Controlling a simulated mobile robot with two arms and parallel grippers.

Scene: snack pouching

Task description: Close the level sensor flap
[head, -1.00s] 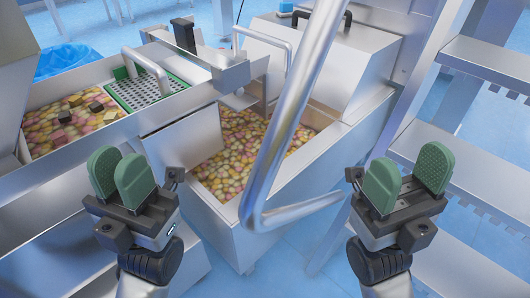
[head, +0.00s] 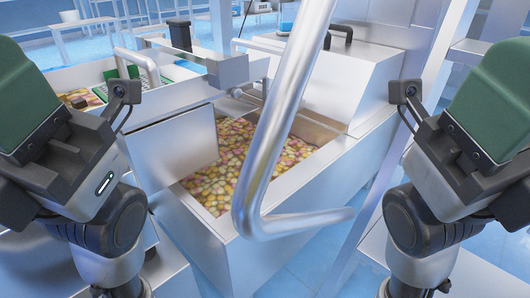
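The metal machine holds a bin of colourful snack pieces (head: 235,150) in the middle of the head view. A flat metal flap-like panel (head: 175,150) hangs at the bin's left side; I cannot tell whether it is the level sensor flap. My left gripper (head: 20,95) is large at the left edge and my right gripper (head: 495,100) is large at the right edge. Each shows one green pad, with the other finger hidden or cut off. Neither visibly touches the machine, and their opening cannot be read.
A thick bent metal bar (head: 275,120) crosses the middle, in front of the bin. A metal box-shaped housing (head: 350,75) stands behind the bin. A green perforated tray (head: 115,85) lies at the upper left. Metal shelving (head: 475,50) stands at the right.

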